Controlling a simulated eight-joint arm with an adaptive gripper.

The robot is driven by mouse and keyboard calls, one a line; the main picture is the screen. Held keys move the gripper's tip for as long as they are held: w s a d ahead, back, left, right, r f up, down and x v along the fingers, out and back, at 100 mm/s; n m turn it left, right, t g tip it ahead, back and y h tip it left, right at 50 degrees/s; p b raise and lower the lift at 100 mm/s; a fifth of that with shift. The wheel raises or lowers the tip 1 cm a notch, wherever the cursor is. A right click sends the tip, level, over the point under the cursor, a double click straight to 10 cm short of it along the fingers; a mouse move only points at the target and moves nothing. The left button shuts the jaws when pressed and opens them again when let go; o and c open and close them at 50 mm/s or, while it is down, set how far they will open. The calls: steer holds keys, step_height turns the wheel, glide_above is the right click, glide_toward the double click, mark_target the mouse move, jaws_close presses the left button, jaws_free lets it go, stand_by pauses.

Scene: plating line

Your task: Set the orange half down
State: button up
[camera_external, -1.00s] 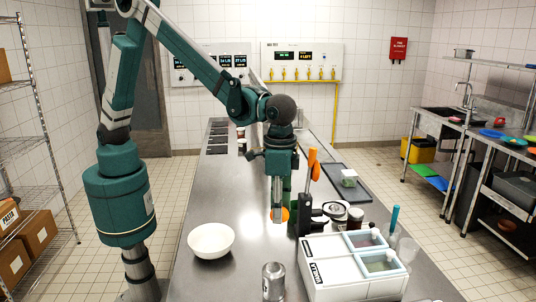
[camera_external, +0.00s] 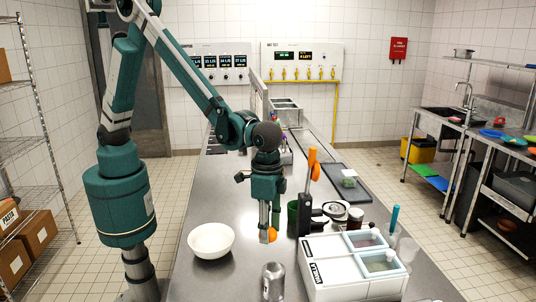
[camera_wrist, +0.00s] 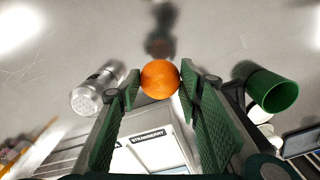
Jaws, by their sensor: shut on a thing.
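The orange half (camera_external: 271,235) is between the fingers of my gripper (camera_external: 267,236), low over the steel counter (camera_external: 225,175). In the wrist view the orange half (camera_wrist: 160,79) shows its round peel side, with a green-padded finger on each side. My gripper (camera_wrist: 160,85) is shut on it. I cannot tell whether its underside touches the counter. A white bowl (camera_external: 211,241) stands to the left of the gripper.
A metal shaker (camera_external: 273,281) stands in front of the gripper. The white labelled bin unit (camera_external: 325,275) is at front right. A green cup (camera_external: 293,212) and an orange-handled tool (camera_external: 313,160) stand just right. Counter between bowl and gripper is clear.

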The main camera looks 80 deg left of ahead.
glide_above(268, 259)
steer(key=shift+s+d+f, duration=0.1)
steer(key=shift+f, duration=2.6)
steer(key=shift+f, duration=1.85)
steer(key=shift+f, duration=0.15)
steer(key=o, duration=0.9)
steer(key=shift+r, duration=6.15)
